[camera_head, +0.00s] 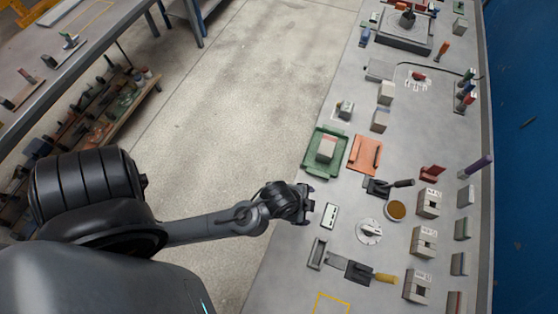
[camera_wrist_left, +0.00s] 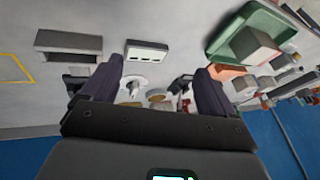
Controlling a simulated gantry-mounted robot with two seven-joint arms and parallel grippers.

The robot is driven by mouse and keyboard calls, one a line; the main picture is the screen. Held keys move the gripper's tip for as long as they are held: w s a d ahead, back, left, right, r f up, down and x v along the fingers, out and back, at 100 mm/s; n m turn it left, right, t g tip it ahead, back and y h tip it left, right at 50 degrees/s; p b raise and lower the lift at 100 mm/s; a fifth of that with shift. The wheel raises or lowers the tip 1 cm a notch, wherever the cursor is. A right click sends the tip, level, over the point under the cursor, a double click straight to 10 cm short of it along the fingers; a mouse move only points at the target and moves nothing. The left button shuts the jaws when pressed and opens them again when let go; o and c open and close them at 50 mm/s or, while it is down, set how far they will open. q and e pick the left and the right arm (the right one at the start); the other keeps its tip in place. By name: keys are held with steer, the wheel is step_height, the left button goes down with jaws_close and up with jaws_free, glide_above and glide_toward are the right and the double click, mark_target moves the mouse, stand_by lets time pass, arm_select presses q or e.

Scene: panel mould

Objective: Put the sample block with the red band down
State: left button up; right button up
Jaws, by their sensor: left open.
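In the left wrist view a grey block (camera_wrist_left: 254,46) sits in the green tray (camera_wrist_left: 222,38) at upper right, beyond the right finger. My left gripper (camera_head: 308,204) is at the bench's left edge, nearer than the green tray. Its fingers (camera_wrist_left: 157,80) are apart, with nothing held between them. My right gripper is not in view.
An orange tray (camera_head: 365,154) lies right of the green one. A white slotted plate (camera_head: 329,216), a round dial (camera_head: 369,231), a grey open box (camera_head: 317,253) and trowels (camera_head: 376,187) lie near my gripper. Several slotted blocks (camera_head: 423,242) line the right. The bench's near left is clear.

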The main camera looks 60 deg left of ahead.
arm_select(q)
steer(key=s+a+r+n+g, duration=0.1)
steer(key=s+a+r+n, duration=0.2)
steer(key=s+n, duration=0.3)
steer(key=shift+s+r+n+g, duration=0.3)
steer(key=shift+s+r+g, duration=0.1)
steer(key=shift+s, duration=0.3)
step_height(320, 180, up, 17)
steer(key=p, duration=1.6)
steer(key=shift+f, duration=0.2)
